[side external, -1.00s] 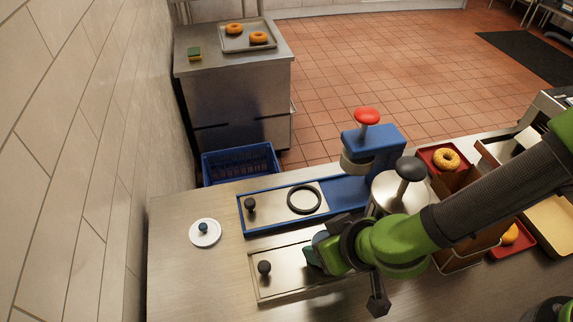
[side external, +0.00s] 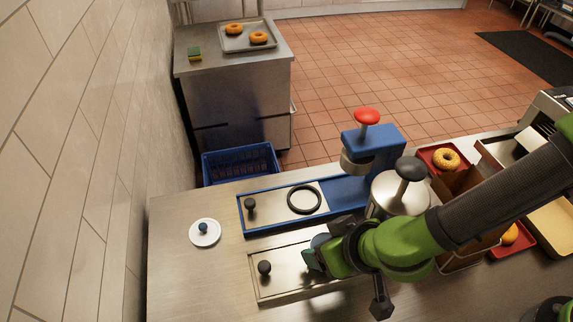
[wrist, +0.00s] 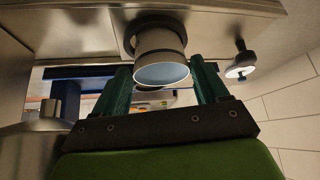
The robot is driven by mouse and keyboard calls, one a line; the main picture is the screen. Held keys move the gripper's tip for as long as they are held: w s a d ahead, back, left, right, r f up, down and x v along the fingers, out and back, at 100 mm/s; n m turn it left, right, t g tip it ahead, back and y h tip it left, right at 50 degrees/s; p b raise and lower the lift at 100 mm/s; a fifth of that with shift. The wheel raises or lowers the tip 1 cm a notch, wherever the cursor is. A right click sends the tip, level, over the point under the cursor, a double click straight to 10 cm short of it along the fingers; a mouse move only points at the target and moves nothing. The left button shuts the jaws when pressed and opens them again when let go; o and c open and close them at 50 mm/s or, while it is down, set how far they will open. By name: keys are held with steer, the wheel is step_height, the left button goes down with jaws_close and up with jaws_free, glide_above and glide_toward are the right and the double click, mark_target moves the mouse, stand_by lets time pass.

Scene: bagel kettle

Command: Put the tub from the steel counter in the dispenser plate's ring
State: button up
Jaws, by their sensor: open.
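The tub (wrist: 162,70), a grey cup with a pale blue inside, stands between and just beyond the tips of my open gripper (wrist: 163,72) in the wrist view. A dark ring (wrist: 130,35) shows around its base; I cannot tell how fully it is seated. In the side view the tub (side external: 320,240) is mostly hidden by my gripper (side external: 312,260), over the nearer steel plate (side external: 290,285) with a black knob. The farther, blue-framed plate (side external: 275,207) has an empty black ring (side external: 304,199).
A blue dispenser (side external: 372,148) with a red knob and a steel cylinder (side external: 385,195) with a black knob stand close behind my gripper. A white lid (side external: 205,233) lies on the left. Red trays (side external: 436,152) with doughnuts are on the right. The front-left counter is clear.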

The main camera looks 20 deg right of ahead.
steer(key=v, duration=1)
steer(key=shift+s+r, duration=0.15)
steer(key=shift+r, duration=0.2)
